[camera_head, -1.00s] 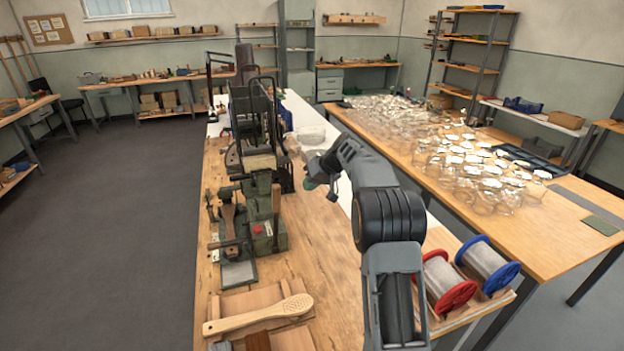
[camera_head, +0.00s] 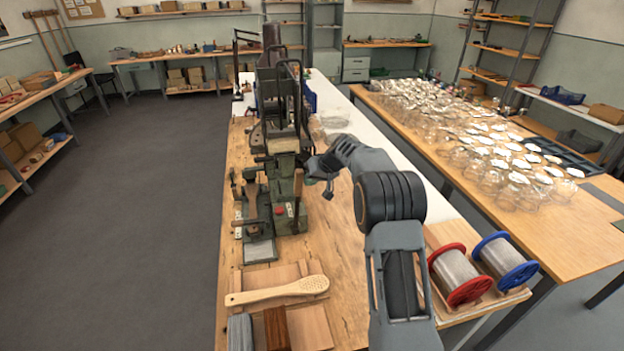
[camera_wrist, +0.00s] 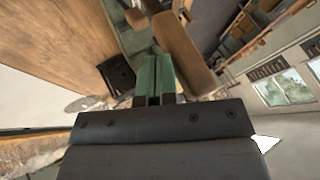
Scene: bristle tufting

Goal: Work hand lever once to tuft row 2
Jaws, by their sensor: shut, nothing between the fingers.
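The tufting machine (camera_head: 290,218) is a green bench machine with a black upper frame (camera_head: 275,95). A brown upright grip (camera_head: 298,184), apparently the hand lever, stands at its right side. In the wrist view a large brown wooden piece (camera_wrist: 183,52) lies just right of my fingers; it looks like the same grip. My gripper (camera_head: 310,180) is shut and empty, close to the right of the machine. Its green fingers show together in the wrist view (camera_wrist: 153,75). I cannot tell whether they touch the grip. A wooden brush body (camera_head: 250,200) sits at the machine's front; its tufting row is too small to read.
A drilled wooden paddle brush (camera_head: 280,290) lies on boards at the bench's near end. Red (camera_head: 462,275) and blue (camera_head: 505,260) spools stand at the right. Glass jars (camera_head: 490,150) crowd the right table. Bare bench top (camera_head: 335,245) lies right of the machine.

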